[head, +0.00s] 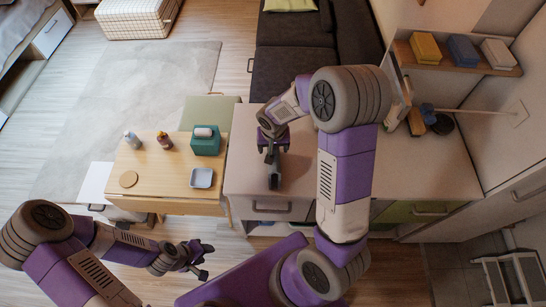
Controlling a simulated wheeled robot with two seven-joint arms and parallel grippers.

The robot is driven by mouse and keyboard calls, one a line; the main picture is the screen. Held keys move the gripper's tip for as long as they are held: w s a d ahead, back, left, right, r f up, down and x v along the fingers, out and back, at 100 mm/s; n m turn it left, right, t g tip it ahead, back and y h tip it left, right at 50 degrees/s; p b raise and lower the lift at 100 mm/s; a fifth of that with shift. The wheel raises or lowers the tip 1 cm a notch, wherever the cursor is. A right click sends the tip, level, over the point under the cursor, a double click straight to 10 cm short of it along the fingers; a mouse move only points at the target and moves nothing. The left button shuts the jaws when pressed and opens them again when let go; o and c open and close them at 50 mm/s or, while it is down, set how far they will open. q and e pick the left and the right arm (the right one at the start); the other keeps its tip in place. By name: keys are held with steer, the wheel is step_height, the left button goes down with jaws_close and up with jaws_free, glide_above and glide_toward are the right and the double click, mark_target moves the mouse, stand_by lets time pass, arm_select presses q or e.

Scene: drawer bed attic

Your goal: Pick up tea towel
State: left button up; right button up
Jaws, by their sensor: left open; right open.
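I cannot pick out a tea towel with certainty. Three folded-looking blocks lie on the wall shelf at the upper right: a yellow one (426,47), a blue one (463,50) and a pale one (498,54). They are too small to tell whether they are cloth. My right gripper (272,168) is open and empty over the left part of the pale countertop (300,180), away from the shelf. My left gripper (204,262) is open and empty over the floor, in front of the wooden table. My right arm hides part of the counter.
A dark sofa (290,62) stands behind. A step stool (512,280) is at the lower right.

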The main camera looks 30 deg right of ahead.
steer(key=shift+s+f, duration=0.15)
steer(key=shift+s, duration=0.05)
steer(key=shift+w, duration=0.15)
steer(key=c, duration=0.4)
jaws_close()
